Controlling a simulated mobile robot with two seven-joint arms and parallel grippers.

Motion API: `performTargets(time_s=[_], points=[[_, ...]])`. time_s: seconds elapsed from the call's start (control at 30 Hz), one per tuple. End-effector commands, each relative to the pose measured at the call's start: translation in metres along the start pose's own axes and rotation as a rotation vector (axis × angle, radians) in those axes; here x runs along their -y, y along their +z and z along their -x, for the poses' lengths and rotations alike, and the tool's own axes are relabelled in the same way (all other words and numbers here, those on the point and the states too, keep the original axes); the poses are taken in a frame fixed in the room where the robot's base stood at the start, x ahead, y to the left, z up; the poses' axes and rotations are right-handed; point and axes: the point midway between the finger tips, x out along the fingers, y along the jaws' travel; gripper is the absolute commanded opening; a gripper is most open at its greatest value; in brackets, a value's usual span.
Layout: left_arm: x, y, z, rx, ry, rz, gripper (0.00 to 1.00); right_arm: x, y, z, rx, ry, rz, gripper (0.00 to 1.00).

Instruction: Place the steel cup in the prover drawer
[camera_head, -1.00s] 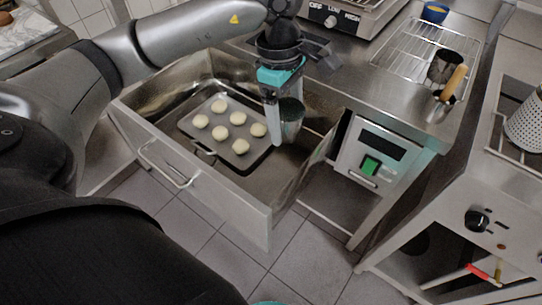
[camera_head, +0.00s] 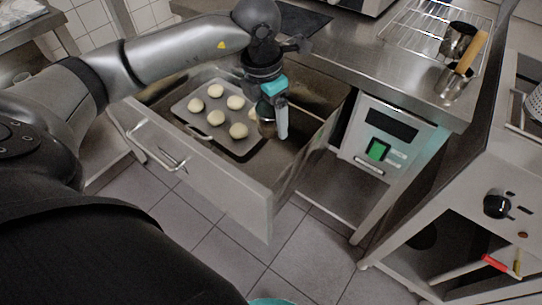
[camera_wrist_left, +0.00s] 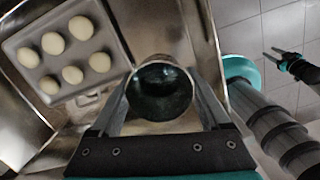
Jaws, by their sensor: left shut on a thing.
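The steel cup (camera_head: 266,124) is held in my left gripper (camera_head: 273,122), over the right part of the open prover drawer (camera_head: 230,188). In the left wrist view the cup's round, dark opening (camera_wrist_left: 163,92) sits between the two fingers of the left gripper (camera_wrist_left: 163,88). The cup is beside the baking tray in the head view and partly hidden by a finger; I cannot tell whether it touches the drawer floor. My right gripper (camera_wrist_left: 274,56) shows at the right of the left wrist view, with its fingers apart and empty, outside the drawer.
A dark baking tray (camera_head: 238,151) with several dough balls lies in the drawer's left part. The drawer's right wall stands close to my left gripper. A control panel (camera_head: 383,135) is right of the drawer. A wooden-handled tool (camera_head: 467,55) lies on the counter above.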

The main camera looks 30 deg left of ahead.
Motion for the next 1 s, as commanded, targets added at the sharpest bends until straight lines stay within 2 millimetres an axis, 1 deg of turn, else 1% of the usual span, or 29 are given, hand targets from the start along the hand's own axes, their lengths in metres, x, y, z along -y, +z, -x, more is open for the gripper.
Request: performTargets(time_s=[0.03, 0.1, 0.27, 0.5, 0.63, 0.73, 0.87, 1.0], points=[[0.001, -0.002, -0.013, -0.004, -0.002, 0.001, 0.23, 0.003, -0.005, -0.002, -0.003, -0.004, -0.001, 0.41], [0.000, -0.004, -0.027, -0.003, -0.001, 0.000, 0.23, 0.006, -0.013, 0.000, -0.004, -0.007, -0.002, 0.41], [0.001, -0.008, -0.056, -0.004, -0.002, -0.001, 0.23, 0.013, -0.030, 0.006, -0.006, -0.016, -0.004, 0.41], [0.001, -0.012, -0.097, -0.002, -0.002, -0.002, 0.23, 0.023, -0.053, 0.019, -0.010, -0.029, -0.009, 0.41], [0.001, -0.014, -0.114, -0.002, -0.001, -0.002, 0.23, 0.026, -0.062, 0.028, -0.011, -0.034, -0.011, 0.41], [0.000, -0.015, -0.121, 0.001, -0.001, -0.003, 0.23, 0.028, -0.067, 0.032, -0.011, -0.036, -0.012, 0.41], [0.001, -0.015, -0.126, 0.000, -0.001, -0.003, 0.23, 0.029, -0.069, 0.036, -0.010, -0.038, -0.012, 0.41], [0.001, -0.017, -0.139, -0.002, -0.002, -0.002, 0.23, 0.031, -0.075, 0.042, -0.013, -0.042, -0.014, 0.41]])
